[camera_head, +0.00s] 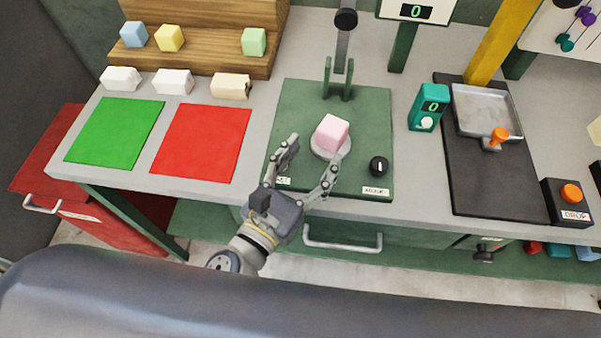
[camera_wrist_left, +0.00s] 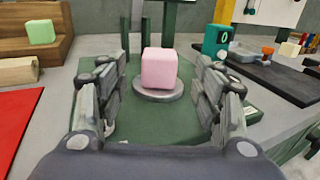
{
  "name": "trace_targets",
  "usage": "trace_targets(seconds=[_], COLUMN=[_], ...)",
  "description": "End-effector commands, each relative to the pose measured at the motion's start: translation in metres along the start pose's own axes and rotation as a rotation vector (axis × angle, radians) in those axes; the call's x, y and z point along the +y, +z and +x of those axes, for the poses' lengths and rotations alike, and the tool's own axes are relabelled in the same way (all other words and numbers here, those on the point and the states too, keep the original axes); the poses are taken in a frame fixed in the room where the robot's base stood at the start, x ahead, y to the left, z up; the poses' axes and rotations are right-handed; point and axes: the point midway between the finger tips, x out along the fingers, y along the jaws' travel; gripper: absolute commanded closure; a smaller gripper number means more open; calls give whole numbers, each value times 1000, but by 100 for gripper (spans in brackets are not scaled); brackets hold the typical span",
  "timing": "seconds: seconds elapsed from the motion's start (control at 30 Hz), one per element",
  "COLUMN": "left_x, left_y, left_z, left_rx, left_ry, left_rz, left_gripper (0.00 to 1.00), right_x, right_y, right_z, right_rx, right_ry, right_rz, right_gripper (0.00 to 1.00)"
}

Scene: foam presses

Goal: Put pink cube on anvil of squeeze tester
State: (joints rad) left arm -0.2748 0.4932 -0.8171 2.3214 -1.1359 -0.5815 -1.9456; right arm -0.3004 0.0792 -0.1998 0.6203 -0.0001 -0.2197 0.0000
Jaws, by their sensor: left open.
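The pink cube (camera_head: 331,132) rests on the round grey anvil (camera_head: 341,154) of the squeeze tester, whose green base (camera_head: 290,101) lies on the bench. In the left wrist view the cube (camera_wrist_left: 159,68) sits upright near the middle of the anvil (camera_wrist_left: 158,95). My left gripper (camera_head: 311,160) is open, with its fingers spread to either side in front of the cube and apart from it. The fingers also show at both sides of the left wrist view (camera_wrist_left: 158,108). My right gripper is not in view.
The tester's lever (camera_head: 344,45) stands behind the anvil and a black knob (camera_head: 378,166) at its right. A green mat (camera_head: 115,130) and a red mat (camera_head: 201,143) lie at the left. Blue, yellow and green cubes sit on the wooden steps (camera_head: 200,57). A teal device (camera_head: 429,107) stands right.

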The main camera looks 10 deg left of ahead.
Motion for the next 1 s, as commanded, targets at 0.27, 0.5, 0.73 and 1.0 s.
trace_targets(seconds=[0.27,0.5,0.73,1.0], left_x=[0,0,0,0], left_y=[-1,1,1,1], left_z=[-33,-38,-37,-37], left_rx=[0,-2,-1,-1], left_ry=[0,1,0,0], left_rz=[-1,-1,-1,-1], left_gripper=[39,39,39,39], right_x=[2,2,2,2], right_y=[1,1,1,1], right_z=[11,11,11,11], right_rx=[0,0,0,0], right_ry=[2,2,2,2], right_rz=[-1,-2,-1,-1], right_gripper=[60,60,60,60])
